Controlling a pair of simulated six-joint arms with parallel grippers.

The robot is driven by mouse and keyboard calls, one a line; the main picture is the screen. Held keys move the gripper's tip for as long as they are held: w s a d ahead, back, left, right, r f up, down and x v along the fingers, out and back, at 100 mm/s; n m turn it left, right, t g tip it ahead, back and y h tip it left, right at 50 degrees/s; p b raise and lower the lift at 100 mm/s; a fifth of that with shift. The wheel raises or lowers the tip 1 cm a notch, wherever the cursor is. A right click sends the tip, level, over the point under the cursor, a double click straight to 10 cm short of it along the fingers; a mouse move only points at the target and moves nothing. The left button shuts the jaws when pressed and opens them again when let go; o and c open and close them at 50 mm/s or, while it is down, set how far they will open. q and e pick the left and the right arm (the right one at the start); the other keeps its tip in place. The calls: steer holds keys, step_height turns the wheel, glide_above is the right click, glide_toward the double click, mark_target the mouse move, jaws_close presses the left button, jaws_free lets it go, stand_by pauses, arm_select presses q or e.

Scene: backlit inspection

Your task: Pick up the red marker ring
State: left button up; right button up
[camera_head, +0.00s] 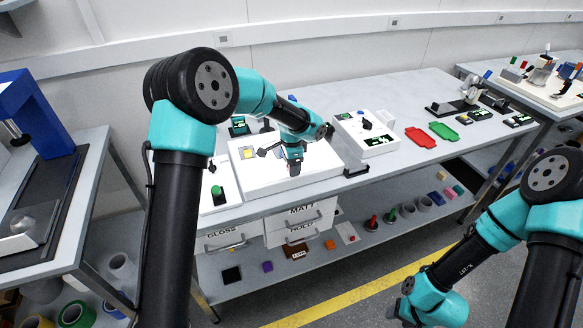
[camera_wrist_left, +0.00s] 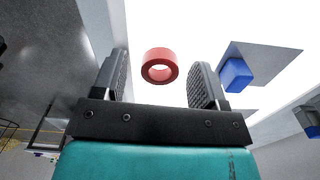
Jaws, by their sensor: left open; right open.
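The red marker ring (camera_wrist_left: 160,66) shows in the left wrist view, lying on the bright white light panel (camera_wrist_left: 190,30) between the two finger lines and ahead of the fingertips. My left gripper (camera_head: 294,168) is open above the lit panel in the head view. Its dark ridged fingers stand apart on either side of the ring in the wrist view, and nothing is held. In the head view the ring is hidden behind the left gripper. My right gripper (camera_head: 399,298) is low at the bottom right, over the floor, away from the bench.
A blue block (camera_wrist_left: 236,75) sits on a grey patch right of the ring. Red (camera_head: 420,138) and green (camera_head: 443,130) trays lie farther right on the bench. A white box (camera_head: 365,137) stands right of the panel. Labelled drawers (camera_head: 300,222) hang below.

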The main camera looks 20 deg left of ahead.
arm_select(q)
steer(key=c, duration=1)
steer(key=shift+r, duration=0.2)
steer(key=shift+r, duration=1.45)
steer(key=shift+s+d+r, duration=0.1)
steer(key=shift+s+r, duration=0.1)
steer(key=shift+s, duration=0.1)
steer(key=s+d+r, duration=0.1)
steer(key=s+d, duration=0.3)
steer(key=s, duration=1)
steer(key=shift+s+d+r, duration=0.15)
steer(key=shift+s+r, duration=0.05)
steer(key=shift+s, duration=0.2)
